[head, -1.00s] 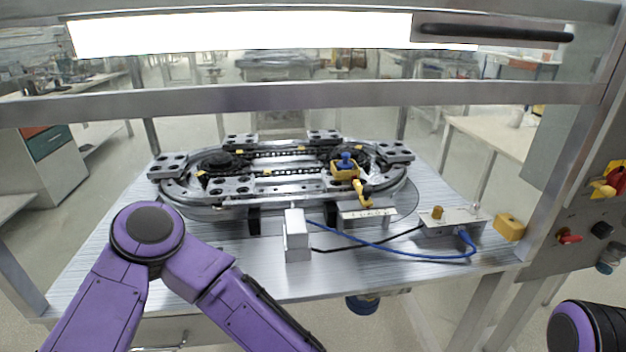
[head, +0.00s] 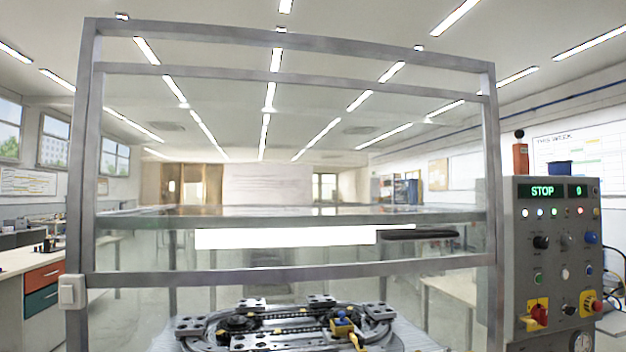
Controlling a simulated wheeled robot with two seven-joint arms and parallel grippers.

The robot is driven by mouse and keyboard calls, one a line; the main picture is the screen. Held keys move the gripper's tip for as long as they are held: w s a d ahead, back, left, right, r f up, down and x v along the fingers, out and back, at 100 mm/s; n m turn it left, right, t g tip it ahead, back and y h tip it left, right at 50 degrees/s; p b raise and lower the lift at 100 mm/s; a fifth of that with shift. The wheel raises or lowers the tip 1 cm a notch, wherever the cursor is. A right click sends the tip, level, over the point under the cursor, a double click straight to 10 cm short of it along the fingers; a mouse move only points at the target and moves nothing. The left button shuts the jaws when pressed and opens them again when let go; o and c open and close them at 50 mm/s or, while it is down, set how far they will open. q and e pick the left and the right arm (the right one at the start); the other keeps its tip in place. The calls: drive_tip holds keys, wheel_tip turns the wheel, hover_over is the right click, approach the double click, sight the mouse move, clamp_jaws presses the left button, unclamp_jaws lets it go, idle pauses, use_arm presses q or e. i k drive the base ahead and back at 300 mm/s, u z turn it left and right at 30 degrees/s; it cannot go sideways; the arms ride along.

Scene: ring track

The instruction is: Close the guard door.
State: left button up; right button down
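The guard door (head: 290,275) appears to be a clear panel with grey metal rails in a tall upright frame. A black bar handle (head: 420,234) shows at its right, above the lower rail. The door looks raised: open space shows below the lower rail, in front of the ring track (head: 285,327). The track's lower part is cut off by the picture's bottom edge. Neither of my grippers is in view, so their distance from the handle cannot be told.
A control panel (head: 555,255) stands right of the frame, with a green STOP display and several knobs and lamps. A white box (head: 72,291) sits on the left post. A bright light strip (head: 285,237) shows behind the rails. A cabinet with drawers (head: 42,288) stands at left.

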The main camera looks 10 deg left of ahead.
sight(104, 280)
drive_tip(key=u, duration=0.25)
drive_tip(key=i, duration=1.2)
drive_tip(key=z, duration=0.05)
